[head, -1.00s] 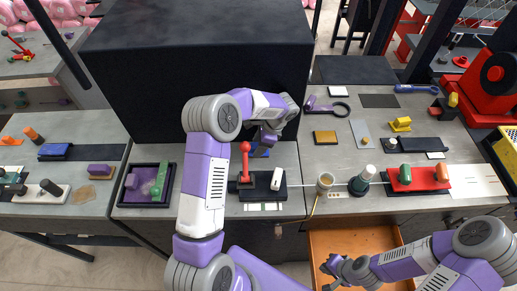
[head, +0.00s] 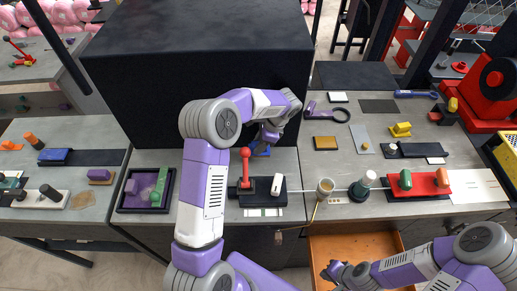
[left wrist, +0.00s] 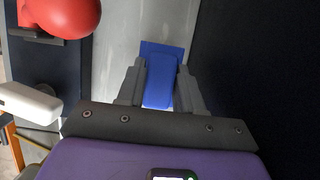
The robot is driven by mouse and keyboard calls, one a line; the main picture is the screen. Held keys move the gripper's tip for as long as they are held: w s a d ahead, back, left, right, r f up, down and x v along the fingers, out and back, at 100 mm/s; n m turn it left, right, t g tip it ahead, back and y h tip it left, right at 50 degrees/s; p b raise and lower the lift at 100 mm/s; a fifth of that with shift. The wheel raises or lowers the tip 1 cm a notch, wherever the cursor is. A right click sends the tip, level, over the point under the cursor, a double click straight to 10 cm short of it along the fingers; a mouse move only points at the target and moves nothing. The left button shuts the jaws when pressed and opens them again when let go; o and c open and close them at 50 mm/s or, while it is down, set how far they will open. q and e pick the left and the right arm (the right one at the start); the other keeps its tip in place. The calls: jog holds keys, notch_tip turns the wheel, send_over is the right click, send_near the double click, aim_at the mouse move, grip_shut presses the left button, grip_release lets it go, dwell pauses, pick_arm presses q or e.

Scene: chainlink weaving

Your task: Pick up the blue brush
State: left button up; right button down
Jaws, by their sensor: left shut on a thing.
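The blue brush (left wrist: 160,80) is between the two grey fingers of my left gripper (left wrist: 160,90) in the left wrist view, with a flat darker blue part at its far end. In the head view the blue brush (head: 262,151) shows in part below my left gripper (head: 267,138), by the front of the large black box. The left gripper is shut on it. I cannot tell whether the brush is clear of the table. My right gripper (head: 337,271) is low at the right, over the open drawer, and its finger opening is unclear.
A black base with a red-knobbed lever (head: 245,168) and a white handle (head: 277,184) stands just in front of the brush. The large black box (head: 200,75) rises behind. A black tray (head: 134,203) is at the left; another blue block (head: 55,156) lies on the left table.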

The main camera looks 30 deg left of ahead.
pick_arm(q)
jog(key=w+d, duration=0.3)
jog(key=d, duration=0.2)
jog(key=w+d, duration=0.3)
jog(key=d, duration=0.2)
jog(key=w+d, duration=0.3)
jog(key=d, duration=0.2)
jog(key=shift+w+d+f, duration=0.1)
jog(key=shift+f, duration=0.05)
